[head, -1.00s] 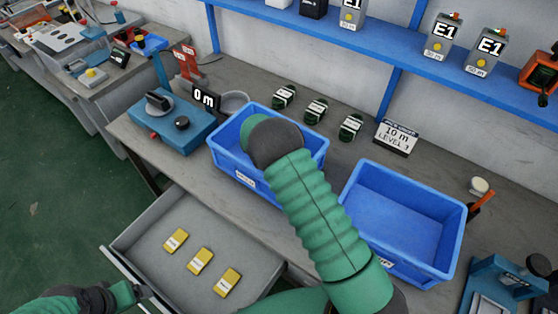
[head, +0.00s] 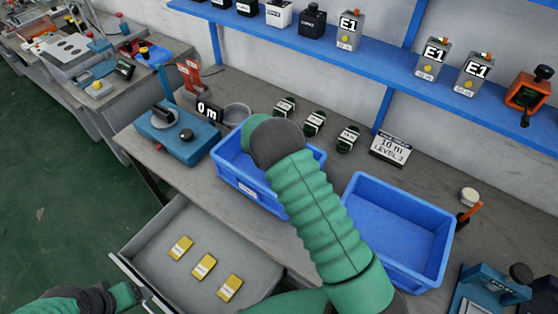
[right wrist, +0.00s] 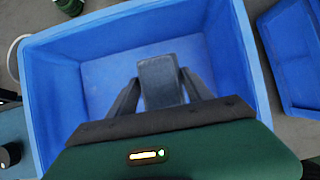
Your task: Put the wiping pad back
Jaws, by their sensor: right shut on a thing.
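In the right wrist view my right gripper (right wrist: 160,92) is shut on a grey block-shaped pad (right wrist: 158,72), which I take to be the wiping pad. It holds the pad over or inside the left blue bin (right wrist: 236,45). The pad's height above the bin floor is unclear. In the head view my right forearm hides the gripper, the pad and part of this bin (head: 232,178). My left gripper (head: 146,294) is at the front edge of the open drawer (head: 262,272). Its fingers are too small and partly cut off to read.
The drawer holds yellow packs (head: 204,266). The right blue bin (head: 392,232) looks empty. A blue device (head: 172,135) stands left of the bins, green-black parts (head: 315,123) and a sign (head: 390,148) behind. A blue shelf (head: 385,60) runs along the wall.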

